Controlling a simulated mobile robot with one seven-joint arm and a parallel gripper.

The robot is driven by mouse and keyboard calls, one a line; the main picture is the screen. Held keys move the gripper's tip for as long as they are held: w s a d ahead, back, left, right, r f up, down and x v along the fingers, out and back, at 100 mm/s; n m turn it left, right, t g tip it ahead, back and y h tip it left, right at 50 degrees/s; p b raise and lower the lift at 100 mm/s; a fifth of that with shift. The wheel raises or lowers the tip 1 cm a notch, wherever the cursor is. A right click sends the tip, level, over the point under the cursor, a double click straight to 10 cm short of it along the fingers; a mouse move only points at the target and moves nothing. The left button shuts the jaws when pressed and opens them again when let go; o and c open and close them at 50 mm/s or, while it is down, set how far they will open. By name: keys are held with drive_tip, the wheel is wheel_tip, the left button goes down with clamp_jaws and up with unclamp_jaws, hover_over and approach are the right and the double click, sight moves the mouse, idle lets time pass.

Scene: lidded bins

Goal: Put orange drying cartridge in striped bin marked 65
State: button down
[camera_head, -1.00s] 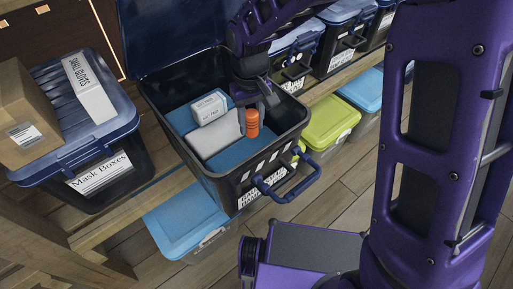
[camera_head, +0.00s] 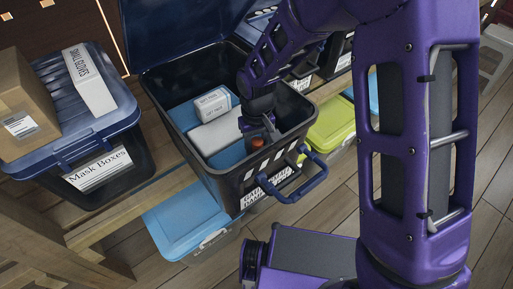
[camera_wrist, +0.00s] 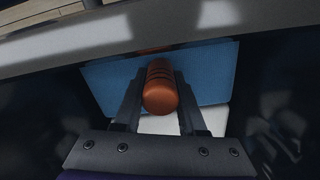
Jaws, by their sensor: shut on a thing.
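The orange drying cartridge (camera_head: 255,143) is a ribbed cylinder inside an open dark bin (camera_head: 215,178), near its front right corner. In the wrist view the orange cartridge (camera_wrist: 160,92) stands end-on between my two fingers. My gripper (camera_head: 262,132) reaches down into the bin and is shut on the cartridge; it also shows in the wrist view (camera_wrist: 160,108). A second bit of orange shows just beyond the cartridge there; I cannot tell what it is. The open bin has white stripes along its front wall. No number 65 is readable.
White boxes (camera_head: 212,104) and blue padding (camera_head: 183,113) lie in the open bin; its blue lid (camera_head: 180,30) stands up behind. A Mask Boxes bin (camera_head: 110,150) with boxes on top is at left. Green-lidded (camera_head: 330,122) and blue-lidded (camera_head: 183,222) bins sit lower. More dark bins stand behind.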

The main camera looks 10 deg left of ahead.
sight(257, 139)
drive_tip(key=c, duration=0.9)
unclamp_jaws()
drive_tip(key=shift+f, duration=0.2)
drive_tip(key=o, duration=0.4)
drive_tip(key=shift+r, duration=0.1)
wheel_tip(257, 139, up, 12)
drive_tip(key=shift+r+p, duration=0.15)
drive_tip(key=shift+p, duration=1)
drive_tip(key=shift+w, duration=0.1)
